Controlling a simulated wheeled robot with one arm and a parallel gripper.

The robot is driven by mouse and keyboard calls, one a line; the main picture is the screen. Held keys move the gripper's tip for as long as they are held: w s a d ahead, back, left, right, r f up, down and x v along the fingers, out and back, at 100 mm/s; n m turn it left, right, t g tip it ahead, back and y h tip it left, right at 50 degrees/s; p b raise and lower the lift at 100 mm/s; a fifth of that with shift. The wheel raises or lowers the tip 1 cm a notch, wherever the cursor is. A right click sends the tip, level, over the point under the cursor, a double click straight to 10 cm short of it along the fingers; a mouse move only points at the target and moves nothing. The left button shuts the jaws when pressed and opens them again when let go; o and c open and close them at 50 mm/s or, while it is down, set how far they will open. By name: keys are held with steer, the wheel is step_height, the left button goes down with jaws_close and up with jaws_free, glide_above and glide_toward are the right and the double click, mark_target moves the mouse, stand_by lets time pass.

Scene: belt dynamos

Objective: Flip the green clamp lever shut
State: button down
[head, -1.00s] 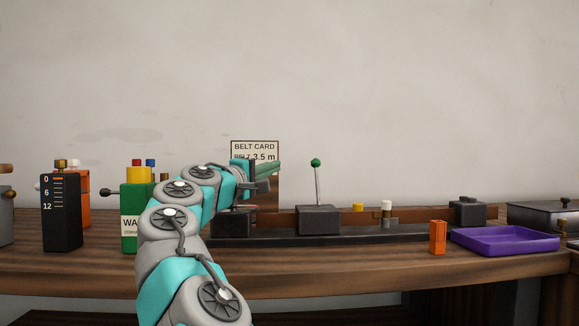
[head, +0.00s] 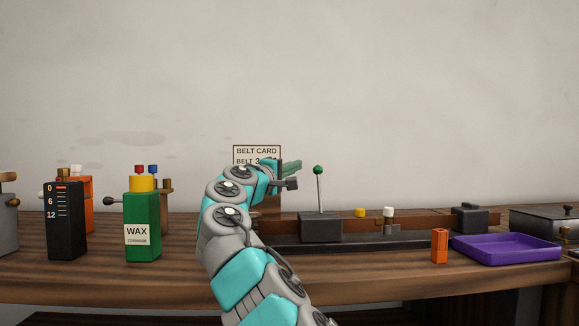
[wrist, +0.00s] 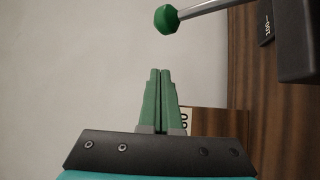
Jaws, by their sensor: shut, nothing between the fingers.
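The clamp lever (head: 319,189) is a thin pale rod with a green knob (head: 318,169) on top. It stands nearly upright on a dark grey block (head: 320,227) on the bench in the head view. My gripper (head: 299,166) has green fingers and is just left of the knob, at about its height, with a gap between. In the wrist view the fingers (wrist: 160,72) are together and empty. The green knob (wrist: 166,19) and its rod (wrist: 205,9) show beyond the fingertips, not touching them. The rod's block (wrist: 297,40) is at the upper right.
A belt card (head: 257,151) stands behind my gripper, partly hidden. A dark rail (head: 350,240) runs along the bench. An orange block (head: 439,245) and a purple tray (head: 506,259) are at right. A green wax bottle (head: 142,212) and black gauge box (head: 65,237) are at left.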

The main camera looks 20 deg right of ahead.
mark_target(319, 189)
steer(key=shift+s+d+f+b, duration=0.15)
steer(key=shift+s+d+b, duration=0.1)
steer(key=shift+s+b, duration=0.3)
steer(key=shift+s+d+f+b, duration=0.1)
steer(key=shift+s+d+b, duration=0.25)
steer(key=shift+s, duration=0.25)
steer(key=shift+s+d+f+b, duration=0.15)
steer(key=shift+s+d+b, duration=0.05)
steer(key=shift+s+b, duration=0.35)
steer(key=shift+s+r+h+b, duration=0.1)
steer(key=shift+s+h+b, duration=0.2)
steer(key=shift+b, duration=0.4)
